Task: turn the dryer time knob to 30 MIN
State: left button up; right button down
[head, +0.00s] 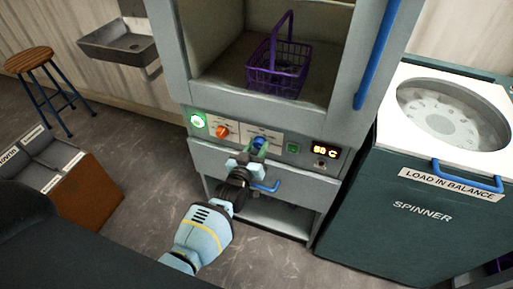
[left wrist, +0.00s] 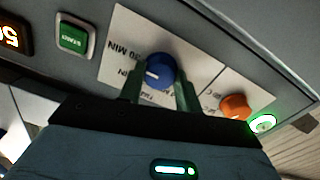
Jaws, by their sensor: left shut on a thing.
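The dryer time knob is blue (head: 259,142) and sits on the white label plate in the middle of the dryer's control panel. In the left wrist view the blue knob (left wrist: 160,68) lies between the two green fingers of my left gripper (left wrist: 159,88), which is shut on it. Its white pointer mark faces left in that view, towards the printed minute labels, one above the other; their numbers are only partly legible. In the head view my left gripper (head: 252,157) reaches up to the panel and partly covers the knob. My right gripper is not in view.
An orange knob (head: 222,131) and a lit green button (head: 198,121) are left of the blue knob. A green START button (head: 292,148) and a temperature display (head: 325,151) are right. A purple basket (head: 278,70) stands in the open dryer. The spinner (head: 420,215) stands right.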

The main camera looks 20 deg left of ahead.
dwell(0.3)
pick_arm(q)
jog(key=o, duration=1)
jog(key=s+p, duration=0.1)
jog(key=s, duration=0.6)
jog(key=shift+s+a, duration=0.25)
jog(key=shift+s, duration=0.15)
